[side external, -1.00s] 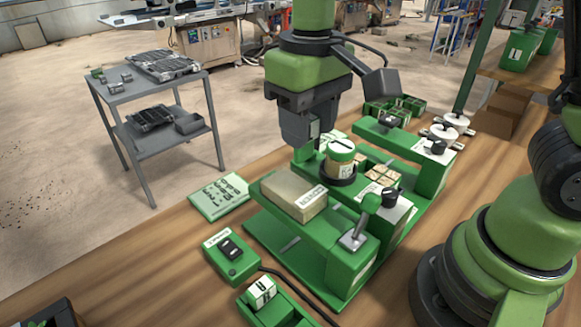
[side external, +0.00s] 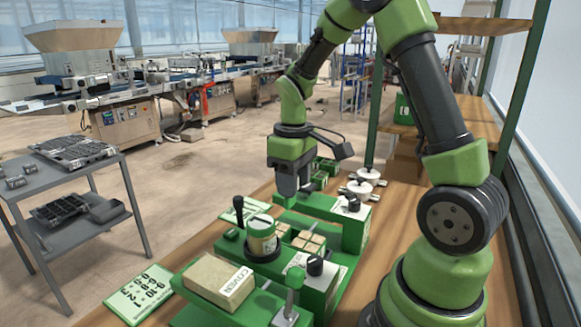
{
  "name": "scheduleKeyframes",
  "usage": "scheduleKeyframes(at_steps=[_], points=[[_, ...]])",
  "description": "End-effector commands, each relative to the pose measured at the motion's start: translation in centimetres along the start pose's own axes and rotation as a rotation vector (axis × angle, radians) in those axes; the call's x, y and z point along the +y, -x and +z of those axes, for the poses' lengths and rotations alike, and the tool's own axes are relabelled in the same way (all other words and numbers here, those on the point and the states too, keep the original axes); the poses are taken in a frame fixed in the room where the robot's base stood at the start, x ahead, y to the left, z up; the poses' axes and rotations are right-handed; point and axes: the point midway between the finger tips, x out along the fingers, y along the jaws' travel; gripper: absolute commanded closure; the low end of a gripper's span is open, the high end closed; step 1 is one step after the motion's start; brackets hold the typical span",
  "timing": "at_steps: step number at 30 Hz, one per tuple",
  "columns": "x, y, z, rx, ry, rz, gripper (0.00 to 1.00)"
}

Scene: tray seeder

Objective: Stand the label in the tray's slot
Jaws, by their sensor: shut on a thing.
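My gripper (side external: 288,196) points down at the far end of the green seeder, behind the round pot. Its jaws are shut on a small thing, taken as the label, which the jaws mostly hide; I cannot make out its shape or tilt. Small green trays (side external: 326,166) stand just behind and right of my gripper. I cannot see a slot in them, or whether the held thing touches anything.
The green seeder (side external: 346,238) carries a pale pot (side external: 262,240), a black-handled lever (side external: 239,212), black knobs and brown blocks. A carton (side external: 218,283) lies in front. White reels (side external: 367,175) stand behind right. A green card (side external: 138,294) lies left on the bench.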

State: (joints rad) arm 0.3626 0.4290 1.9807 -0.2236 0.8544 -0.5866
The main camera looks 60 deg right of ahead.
Motion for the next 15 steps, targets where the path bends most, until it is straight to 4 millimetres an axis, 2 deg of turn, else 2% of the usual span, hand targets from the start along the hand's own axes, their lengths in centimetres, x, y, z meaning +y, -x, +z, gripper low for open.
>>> scheduleKeyframes(at_steps=[15], points=[[0.0,-3.6,0.0,-0.003,0.0,-0.001,0.81]])
